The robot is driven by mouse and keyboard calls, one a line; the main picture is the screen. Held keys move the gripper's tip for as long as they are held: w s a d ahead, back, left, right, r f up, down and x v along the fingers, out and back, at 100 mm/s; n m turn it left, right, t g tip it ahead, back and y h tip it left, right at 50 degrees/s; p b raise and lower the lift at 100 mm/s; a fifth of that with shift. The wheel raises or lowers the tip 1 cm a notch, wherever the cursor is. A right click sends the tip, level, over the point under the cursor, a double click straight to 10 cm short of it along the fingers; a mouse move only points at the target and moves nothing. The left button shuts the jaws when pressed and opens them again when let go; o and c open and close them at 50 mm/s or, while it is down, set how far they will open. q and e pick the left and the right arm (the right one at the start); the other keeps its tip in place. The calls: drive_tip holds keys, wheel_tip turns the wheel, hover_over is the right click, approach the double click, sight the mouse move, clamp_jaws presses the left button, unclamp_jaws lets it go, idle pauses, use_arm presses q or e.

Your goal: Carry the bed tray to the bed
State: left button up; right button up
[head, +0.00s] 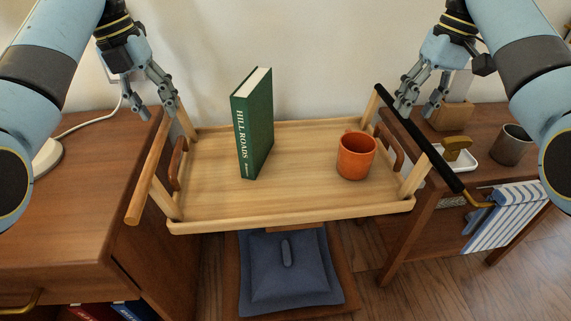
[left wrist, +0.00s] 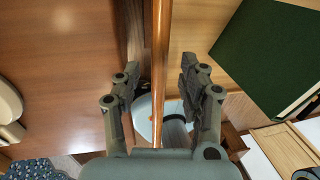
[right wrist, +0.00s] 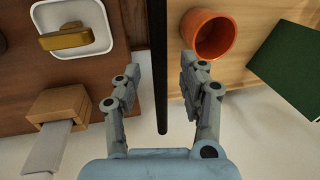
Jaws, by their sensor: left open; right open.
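The wooden bed tray (head: 300,196) spans between two dark wooden cabinets, with a raised handle bar at each end. A green book (head: 254,125) stands upright on it, and an orange mug (head: 356,156) stands on its right half. My left gripper (head: 160,112) is open at the far part of the wooden left bar (head: 148,180); in the left wrist view that bar (left wrist: 161,60) runs between its fingers. My right gripper (head: 418,110) is open at the black right bar (head: 425,145); in the right wrist view that bar (right wrist: 160,70) lies between its fingers. The bed is not recognisable in view.
A blue cushion (head: 288,268) on a stool or chair lies below the tray. On the right cabinet stand a white dish (head: 460,158) with a brass item, a wooden block (head: 452,116) and a grey cup (head: 511,145). A striped cloth (head: 505,215) hangs there. A white wall rises behind.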

sight(178, 142)
use_arm(q)
drive_tip(key=f, duration=0.3)
drive_tip(key=d+f, duration=0.1)
drive_tip(key=f, duration=0.2)
drive_tip(key=d+f, duration=0.1)
drive_tip(key=f, duration=0.3)
drive_tip(key=shift+w+f, duration=0.1)
use_arm(e)
drive_tip(key=f, duration=0.3)
drive_tip(key=a+f, duration=0.1)
drive_tip(key=f, duration=0.2)
drive_tip(key=a+f, duration=0.1)
drive_tip(key=f, duration=0.3)
drive_tip(key=shift+s+f, duration=0.1)
drive_tip(key=shift+s, duration=0.1)
use_arm(q)
drive_tip(key=shift+c, duration=0.4)
use_arm(e)
drive_tip(key=shift+c, duration=0.4)
use_arm(q)
clamp_jaws()
use_arm(e)
clamp_jaws()
use_arm(q)
drive_tip(key=shift+w+r, duration=0.15)
drive_tip(key=shift+r, duration=0.05)
use_arm(e)
drive_tip(key=shift+w, duration=0.15)
